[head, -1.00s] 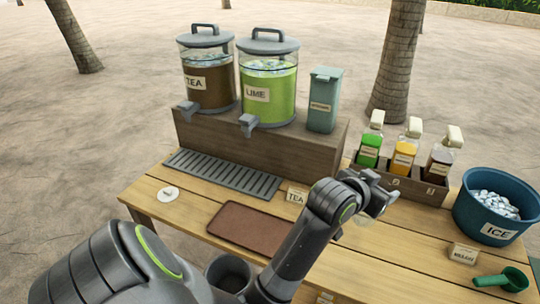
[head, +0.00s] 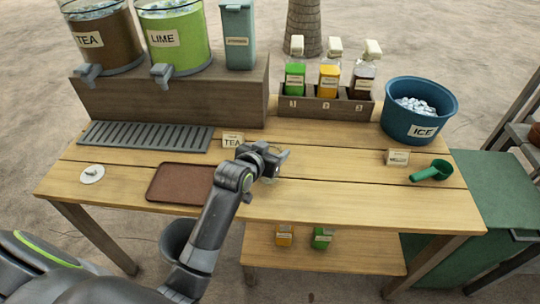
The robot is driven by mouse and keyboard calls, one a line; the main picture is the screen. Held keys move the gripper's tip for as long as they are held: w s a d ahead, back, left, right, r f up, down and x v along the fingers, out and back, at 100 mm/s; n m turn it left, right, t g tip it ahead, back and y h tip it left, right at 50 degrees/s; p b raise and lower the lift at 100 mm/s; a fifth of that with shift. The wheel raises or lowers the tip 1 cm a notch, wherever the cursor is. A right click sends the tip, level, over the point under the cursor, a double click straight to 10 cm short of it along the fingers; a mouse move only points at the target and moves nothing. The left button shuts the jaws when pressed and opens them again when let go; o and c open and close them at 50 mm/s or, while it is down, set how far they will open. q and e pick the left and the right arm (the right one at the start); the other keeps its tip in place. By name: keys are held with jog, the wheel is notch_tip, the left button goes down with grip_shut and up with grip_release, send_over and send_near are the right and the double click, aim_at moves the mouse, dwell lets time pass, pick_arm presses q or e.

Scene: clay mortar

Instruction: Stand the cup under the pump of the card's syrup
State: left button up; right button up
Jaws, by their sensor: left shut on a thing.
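My left gripper (head: 274,162) is above the middle of the table, right of the brown tray. It is shut on what looks like a clear cup (head: 262,148), mostly hidden by the jaws. Three syrup pump bottles stand in a wooden rack at the back: green (head: 295,78), yellow (head: 328,80) and dark brown (head: 364,78), with slots marked 1, 2 and 3. The gripper is in front of the rack and to its left, well apart from it. A small card (head: 397,157) stands at the right; its writing is too small to read. My right gripper is out of view.
Tea (head: 105,40) and lime (head: 176,38) dispensers stand on a wooden riser, with a drip grate (head: 146,136) in front. A TEA card (head: 233,140), brown tray (head: 180,184), blue ice bucket (head: 418,108) and green scoop (head: 432,171) are on the table. The table's front middle is clear.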

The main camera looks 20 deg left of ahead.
pick_arm(q)
jog(key=shift+f, duration=0.9)
jog(key=shift+f, duration=0.15)
jog(key=o, duration=1.2)
